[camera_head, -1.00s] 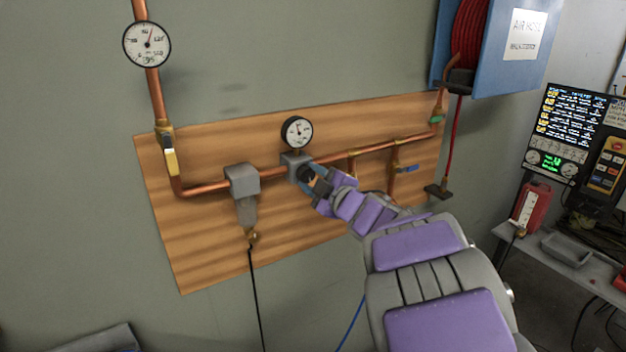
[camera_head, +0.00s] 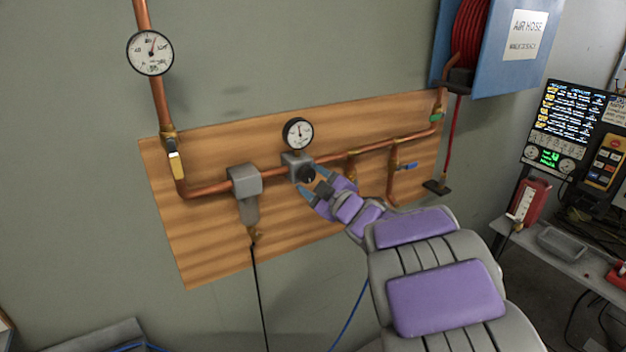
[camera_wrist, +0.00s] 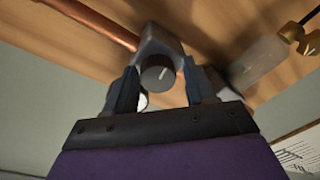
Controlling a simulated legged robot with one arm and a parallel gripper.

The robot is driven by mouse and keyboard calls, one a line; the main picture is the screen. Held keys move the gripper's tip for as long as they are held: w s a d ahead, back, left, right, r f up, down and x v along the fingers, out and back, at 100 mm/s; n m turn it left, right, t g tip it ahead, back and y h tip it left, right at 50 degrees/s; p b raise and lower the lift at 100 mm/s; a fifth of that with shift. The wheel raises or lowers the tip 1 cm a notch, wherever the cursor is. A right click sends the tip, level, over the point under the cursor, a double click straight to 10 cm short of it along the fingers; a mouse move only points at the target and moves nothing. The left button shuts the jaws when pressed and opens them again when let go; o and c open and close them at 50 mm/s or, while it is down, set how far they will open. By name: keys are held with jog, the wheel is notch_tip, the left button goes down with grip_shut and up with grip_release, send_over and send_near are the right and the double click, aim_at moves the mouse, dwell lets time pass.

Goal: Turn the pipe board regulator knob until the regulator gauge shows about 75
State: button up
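The regulator knob (camera_head: 307,174) is a dark round knob on the front of a grey regulator block (camera_head: 291,163) on the copper pipe. The wrist view shows the knob (camera_wrist: 158,76) with a light mark on its face. The regulator gauge (camera_head: 298,133) sits above the block; its needle points roughly upward, and its numbers are too small to read. My gripper (camera_head: 317,195) is just off the knob, at its lower right. In the wrist view my gripper (camera_wrist: 160,90) is open, with one finger on each side of the knob and gaps between.
The wooden pipe board (camera_head: 215,260) is on the wall. A filter unit (camera_head: 246,190) hangs left of the regulator, and a blue-handled valve (camera_head: 408,167) is to the right. A larger gauge (camera_head: 150,53) is at upper left. A blue hose reel (camera_head: 500,50) is at upper right.

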jog(key=shift+o, duration=1.1)
jog(key=shift+r, duration=0.1)
jog(key=shift+s+d, duration=0.25)
jog(key=v, duration=1.6)
jog(key=shift+s+d+f+p, duration=0.2)
jog(key=shift+s+f+p, duration=0.05)
jog(key=shift+p, duration=0.05)
